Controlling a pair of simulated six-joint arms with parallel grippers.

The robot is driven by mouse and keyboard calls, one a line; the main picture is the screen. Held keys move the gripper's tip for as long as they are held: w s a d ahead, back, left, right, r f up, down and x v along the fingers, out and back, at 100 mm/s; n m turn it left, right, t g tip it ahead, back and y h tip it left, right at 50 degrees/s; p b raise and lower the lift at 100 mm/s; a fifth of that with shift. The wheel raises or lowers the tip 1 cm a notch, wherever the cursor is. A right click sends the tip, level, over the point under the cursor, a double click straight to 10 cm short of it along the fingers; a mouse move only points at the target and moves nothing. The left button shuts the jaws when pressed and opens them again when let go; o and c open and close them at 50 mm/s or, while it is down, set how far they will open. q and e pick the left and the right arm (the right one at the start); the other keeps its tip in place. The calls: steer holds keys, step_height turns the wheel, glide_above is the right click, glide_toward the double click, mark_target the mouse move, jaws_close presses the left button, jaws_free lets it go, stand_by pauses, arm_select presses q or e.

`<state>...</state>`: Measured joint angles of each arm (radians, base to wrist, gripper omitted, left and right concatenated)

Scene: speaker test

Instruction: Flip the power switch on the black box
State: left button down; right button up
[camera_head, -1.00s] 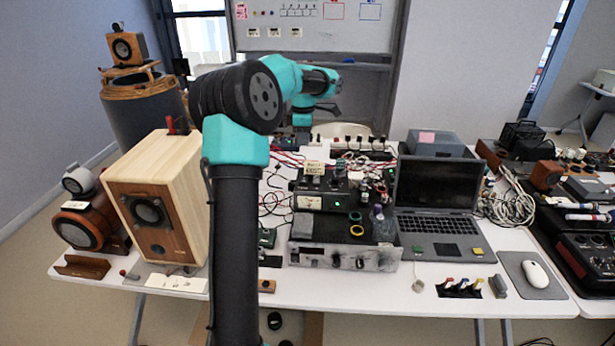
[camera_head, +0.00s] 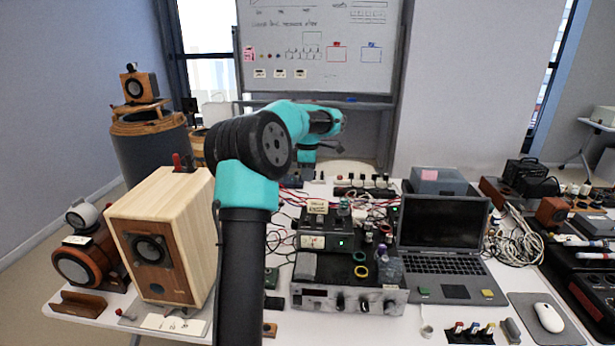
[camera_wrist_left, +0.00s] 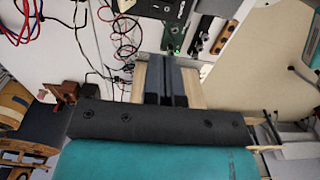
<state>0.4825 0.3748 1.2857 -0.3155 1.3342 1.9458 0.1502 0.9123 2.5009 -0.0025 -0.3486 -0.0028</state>
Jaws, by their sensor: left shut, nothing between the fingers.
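A black box (camera_head: 325,238) with a small green light sits at the middle of the table, on top of a silver-fronted unit (camera_head: 318,296). Its power switch is too small to make out. My left arm rises in front of the boxes, and its gripper (camera_head: 303,170) is far back, beyond and above the black box, small and partly blurred. In the left wrist view the left gripper's dark fingers (camera_wrist_left: 166,88) are together and empty, above a light wooden surface. My right gripper is not in view.
A wooden speaker (camera_head: 150,245) stands to the left. An open laptop (camera_head: 443,240) stands right of the black box, with a mouse (camera_head: 548,317) further right. Red and black cables lie behind the boxes. A whiteboard (camera_head: 320,60) stands at the back.

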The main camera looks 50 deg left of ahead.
arm_select(q)
step_height(320, 180, up, 14)
steer(key=w+a, duration=0.1)
steer(key=shift+w+a, duration=0.2)
stand_by(0.6)
steer(key=shift+f, duration=0.1)
stand_by(0.3)
